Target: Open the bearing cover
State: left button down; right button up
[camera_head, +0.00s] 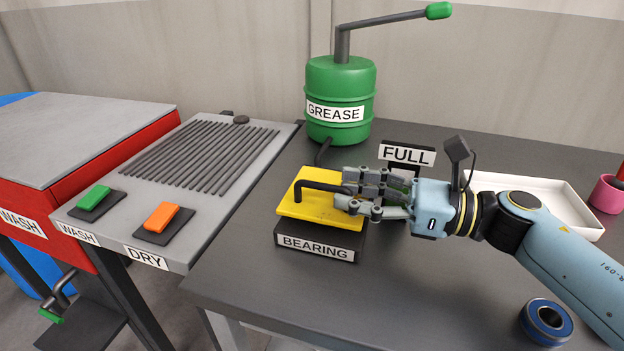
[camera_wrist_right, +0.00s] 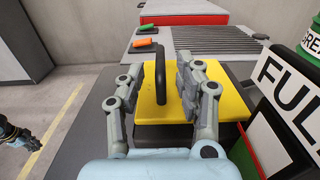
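The bearing cover (camera_head: 312,207) is a yellow plate lying flat on a dark block labelled BEARING (camera_head: 316,247). A dark bent handle (camera_head: 318,187) rises from the cover; it also shows in the right wrist view (camera_wrist_right: 160,78). My right gripper (camera_head: 345,190) is at the cover from the right. In the right wrist view its fingers (camera_wrist_right: 158,83) are spread on both sides of the handle, with gaps between. Part of what looks like my left gripper (camera_wrist_right: 17,135) shows at the left edge of that view; its fingers are too small to judge.
A green grease drum (camera_head: 340,95) with a lever stands behind the block, beside the FULL gauge (camera_head: 407,155). A white tray (camera_head: 560,200) is behind my right arm. A blue-rimmed bearing (camera_head: 547,321) lies at the front right. The table left of it is clear.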

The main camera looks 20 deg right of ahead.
aim_at(297, 182)
jog(key=p+x, duration=0.1)
jog(key=x, duration=0.5)
jog(key=shift+w+a, duration=0.15)
jog(key=shift+w, duration=0.05)
grip_shut()
